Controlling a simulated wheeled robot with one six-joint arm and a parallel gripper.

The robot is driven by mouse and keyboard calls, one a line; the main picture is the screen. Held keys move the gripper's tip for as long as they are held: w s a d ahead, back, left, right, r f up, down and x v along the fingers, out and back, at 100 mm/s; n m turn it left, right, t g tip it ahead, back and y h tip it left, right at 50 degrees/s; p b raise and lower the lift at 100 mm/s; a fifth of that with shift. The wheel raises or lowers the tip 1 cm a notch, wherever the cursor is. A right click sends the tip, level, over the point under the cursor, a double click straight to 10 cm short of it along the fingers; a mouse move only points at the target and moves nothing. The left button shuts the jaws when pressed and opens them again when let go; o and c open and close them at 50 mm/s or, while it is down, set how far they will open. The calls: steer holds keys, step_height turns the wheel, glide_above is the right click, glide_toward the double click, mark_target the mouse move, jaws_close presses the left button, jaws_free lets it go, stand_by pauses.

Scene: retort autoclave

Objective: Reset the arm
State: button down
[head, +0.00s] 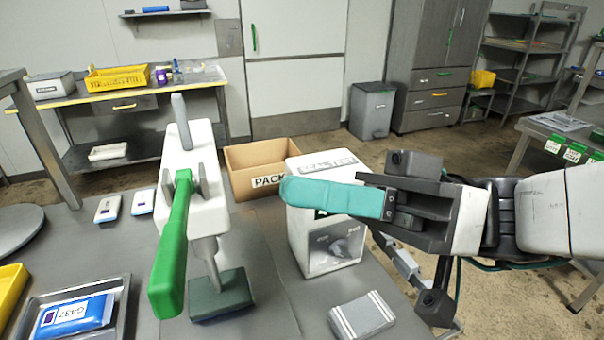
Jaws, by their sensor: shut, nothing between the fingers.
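My gripper (337,198) reaches in from the right, its teal fingers together and pointing left. It is above the table and overlaps the upper part of a white box-shaped device (303,249) in the picture. I cannot tell how far apart they are. Nothing shows between the fingers. Left of it stands a white press (205,200) with a long green lever (172,250) tilted down toward the front and a dark green block (221,293) at its foot.
A grey tray (121,292) with a blue pouch (76,315) lies at the front left, beside a yellow bin (10,290). An open cardboard box (262,153) stands behind the press. A grey striped block (362,316) lies at the front. A grey waste bin (371,111) stands on the floor behind.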

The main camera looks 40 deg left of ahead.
steer(key=shift+w+d+f, duration=0.15)
steer(key=shift+w+d, duration=0.15)
steer(key=shift+w, duration=0.15)
stand_by(0.3)
